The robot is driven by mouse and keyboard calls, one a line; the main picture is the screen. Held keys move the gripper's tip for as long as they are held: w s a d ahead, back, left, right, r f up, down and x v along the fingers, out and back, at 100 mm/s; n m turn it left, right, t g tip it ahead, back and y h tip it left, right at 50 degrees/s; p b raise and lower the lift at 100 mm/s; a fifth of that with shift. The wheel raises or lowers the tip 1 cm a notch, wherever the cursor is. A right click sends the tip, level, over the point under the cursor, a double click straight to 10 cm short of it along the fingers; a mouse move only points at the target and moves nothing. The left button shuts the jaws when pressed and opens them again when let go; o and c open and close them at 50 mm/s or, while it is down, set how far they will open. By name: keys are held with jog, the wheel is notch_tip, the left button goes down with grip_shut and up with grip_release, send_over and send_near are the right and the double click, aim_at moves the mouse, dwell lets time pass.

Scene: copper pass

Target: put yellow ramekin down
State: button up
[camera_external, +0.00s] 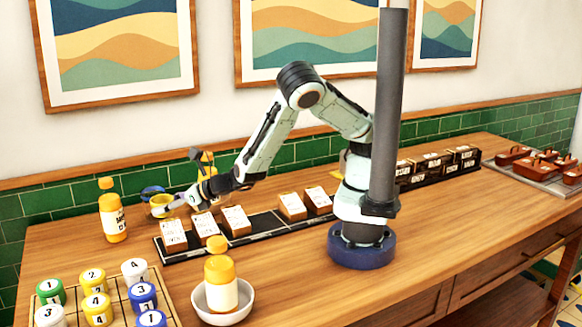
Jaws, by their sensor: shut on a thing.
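The yellow ramekin (158,204) is at the left of the arm, beside a tall yellow-capped bottle. My gripper (170,206) is shut on the yellow ramekin, reaching it from the right. Whether the ramekin is touching the table or a little above it is hard to tell. A blue round item (152,190) shows just behind and above the ramekin.
The yellow-capped bottle (113,215) stands left of the ramekin. A black tray (262,228) with several labelled blocks lies to the right. In front are a white bowl (248,302) holding another bottle and a wooden board with several numbered pots. Wood between them is bare.

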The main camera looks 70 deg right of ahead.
jog(key=s+a+f+x, duration=0.1)
jog(key=a+x, duration=0.1)
jog(key=x, duration=0.9)
send_over(118, 264)
jog(key=f, duration=0.4)
jog(key=shift+s+f, duration=0.2)
jog(key=shift+s, duration=0.05)
jog(key=shift+w+f, duration=0.2)
jog(key=shift+f, duration=1.55)
jog(key=shift+f, duration=0.15)
jog(key=o, duration=1.2)
